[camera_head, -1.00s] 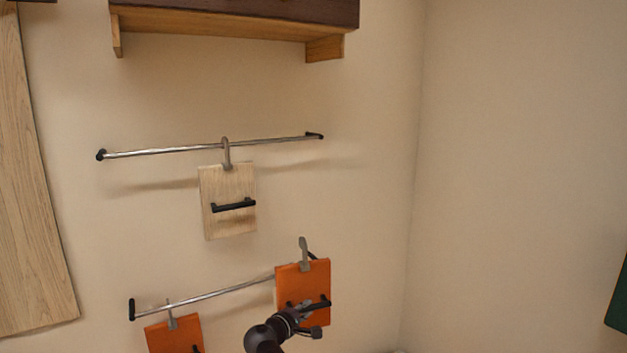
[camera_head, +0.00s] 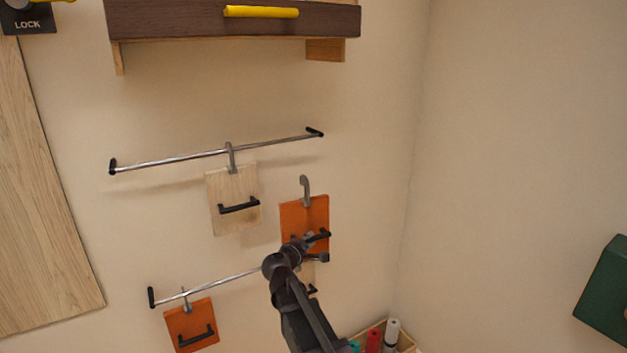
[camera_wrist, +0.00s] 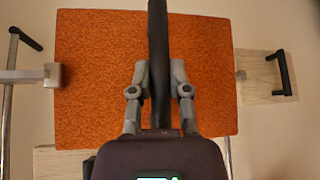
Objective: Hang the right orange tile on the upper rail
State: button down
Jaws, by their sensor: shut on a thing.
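The right orange tile (camera_head: 304,217) is held in front of the wall, between the two rails in the head view, with its grey hook (camera_head: 305,188) pointing up and free of any rail. My gripper (camera_head: 309,245) is shut on the tile's black handle; the wrist view shows both fingers (camera_wrist: 159,80) on either side of the handle (camera_wrist: 158,40). The upper rail (camera_head: 270,145) is above and left of the tile's hook. A pale wooden tile (camera_head: 232,188) hangs on the upper rail left of the held tile. The left orange tile (camera_head: 190,325) hangs on the lower rail (camera_head: 215,287).
A dark shelf (camera_head: 200,22) with a yellow handle (camera_head: 262,12) is above the upper rail. The upper rail's right stretch, beyond the pale tile, is bare. A box with rolls (camera_head: 374,340) sits low, and a green object (camera_head: 605,290) is at the right.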

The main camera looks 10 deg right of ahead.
aim_at(312, 207)
jog(key=w+d+r+t+y+p, duration=0.1)
jog(key=w+r+p, duration=0.4)
jog(key=r+p, duration=0.6)
notch_tip(312, 207, up, 2)
jog(key=shift+d+n, duration=0.4)
jog(key=shift+d, duration=0.2)
jog(key=shift+w, duration=0.15)
jog(key=w+a+f+b, duration=0.2)
jog(key=w, duration=0.6)
jog(key=shift+w+a+f, duration=0.15)
jog(key=shift+a+f, duration=0.25)
dwell(0.7)
jog(key=c, duration=0.5)
grip_release()
